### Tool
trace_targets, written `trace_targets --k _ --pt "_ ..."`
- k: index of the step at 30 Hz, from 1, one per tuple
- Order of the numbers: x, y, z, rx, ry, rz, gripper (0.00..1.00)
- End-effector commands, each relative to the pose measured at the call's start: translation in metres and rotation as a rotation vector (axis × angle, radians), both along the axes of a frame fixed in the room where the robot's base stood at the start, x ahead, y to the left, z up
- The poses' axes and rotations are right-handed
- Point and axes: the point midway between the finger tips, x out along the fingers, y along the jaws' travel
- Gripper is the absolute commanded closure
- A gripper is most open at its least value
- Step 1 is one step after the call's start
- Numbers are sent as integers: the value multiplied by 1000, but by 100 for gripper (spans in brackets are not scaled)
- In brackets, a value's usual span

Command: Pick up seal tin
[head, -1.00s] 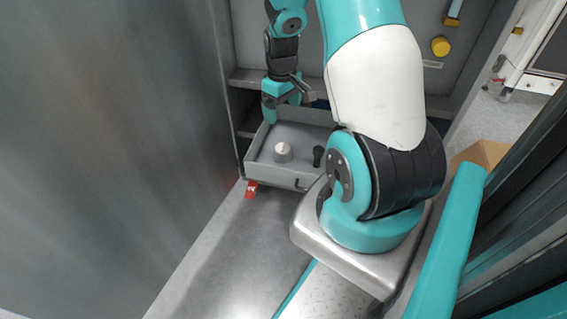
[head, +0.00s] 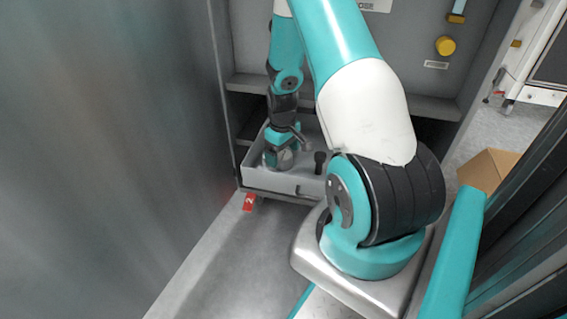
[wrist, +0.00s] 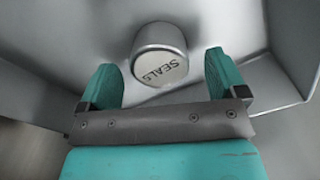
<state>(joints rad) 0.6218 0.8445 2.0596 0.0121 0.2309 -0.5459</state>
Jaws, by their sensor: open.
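The seal tin (wrist: 160,54) is a small silver cylinder with "SEALS" on its pale lid, lying ahead of and between my fingers in the wrist view. My gripper (wrist: 163,79) is open, with a teal finger on each side, and the tin's near edge is about level with the fingertips. I cannot tell whether either finger touches it. In the head view my gripper (head: 279,160) is down inside the grey drawer (head: 268,183), at the tin (head: 285,158), which it partly hides.
A dark knob-like object (head: 319,161) stands in the drawer just right of my gripper. The drawer walls are close around it. A red tag (head: 249,202) hangs below the drawer's front left corner. A cardboard box (head: 487,170) sits at the right.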

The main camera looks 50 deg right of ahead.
Motion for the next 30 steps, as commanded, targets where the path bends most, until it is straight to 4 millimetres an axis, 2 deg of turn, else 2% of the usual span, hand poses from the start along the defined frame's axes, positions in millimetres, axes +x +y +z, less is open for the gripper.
trace_targets --k 1,3,11,18,26,30 --pt "0 0 -15 1 2 0 10" --pt "0 -1 -23 0 0 0 10" --pt "0 -1 -24 0 -1 0 10" --pt "0 -1 -24 0 -1 0 64" --pt "0 -1 -23 0 -1 0 64" --pt "1 -1 -16 -1 -2 0 64"
